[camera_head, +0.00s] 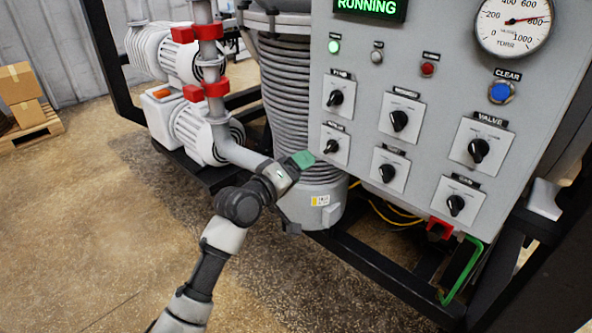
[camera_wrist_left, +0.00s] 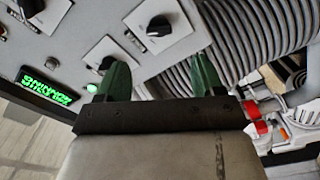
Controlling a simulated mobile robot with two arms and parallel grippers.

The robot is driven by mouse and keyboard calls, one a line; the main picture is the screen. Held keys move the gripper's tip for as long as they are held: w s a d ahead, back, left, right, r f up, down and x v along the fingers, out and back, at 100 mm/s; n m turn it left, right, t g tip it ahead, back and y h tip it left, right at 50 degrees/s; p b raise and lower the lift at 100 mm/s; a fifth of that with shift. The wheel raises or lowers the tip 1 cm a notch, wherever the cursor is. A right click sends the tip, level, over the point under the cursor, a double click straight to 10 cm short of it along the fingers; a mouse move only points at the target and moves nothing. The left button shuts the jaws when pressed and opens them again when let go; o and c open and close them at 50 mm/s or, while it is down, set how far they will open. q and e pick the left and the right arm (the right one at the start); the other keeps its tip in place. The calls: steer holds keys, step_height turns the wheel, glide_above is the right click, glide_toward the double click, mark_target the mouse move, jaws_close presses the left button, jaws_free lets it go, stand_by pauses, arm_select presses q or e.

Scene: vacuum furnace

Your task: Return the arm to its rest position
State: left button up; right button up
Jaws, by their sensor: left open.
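My left gripper (camera_head: 303,159) has green fingers and is near the lower left edge of the grey control panel (camera_head: 408,62). Its tips are just left of the lower left black knob (camera_head: 331,146). In the left wrist view the two green fingers of my left gripper (camera_wrist_left: 160,76) stand apart with nothing between them. A black knob on a white plate (camera_wrist_left: 159,26) shows beyond the tips, apart from them. My left arm reaches up from the bottom of the head view. My right gripper is not in view.
The panel has several knobs, a blue button (camera_head: 500,92), a gauge (camera_head: 514,22) and a green "RUNNING" display (camera_head: 369,7). A ribbed cylinder (camera_head: 287,85) and white pumps (camera_head: 193,130) stand left of it. Boxes (camera_head: 20,90) sit on a pallet at far left. The floor at lower left is clear.

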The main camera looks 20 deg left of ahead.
arm_select(q)
steer(key=shift+s+a, duration=0.1)
steer(key=shift+s, duration=0.2)
step_height(320, 180, down, 24)
steer(key=s+a+g+y, duration=0.1)
steer(key=s+g+y, duration=0.1)
steer(key=g+y, duration=0.15)
steer(key=s+f+m+g+y, duration=0.1)
steer(key=s+f+g, duration=0.1)
steer(key=s+f, duration=0.45)
steer(key=s+f+m+g, duration=0.2)
steer(key=s+f+g, duration=0.1)
steer(key=f, duration=0.7)
steer(key=s+f+m+g+y, duration=0.1)
steer(key=s+f+m+g, duration=0.25)
steer(key=s+f, duration=1.4)
steer(key=s+f+m+g, duration=0.2)
steer(key=s, duration=0.9)
steer(key=s+d+f+m+g, duration=0.1)
steer(key=s+f+m+g, duration=0.1)
steer(key=s, duration=0.9)
steer(key=shift+s+f+y+p, duration=0.3)
steer(key=shift+f+y+p, duration=0.05)
stand_by(0.4)
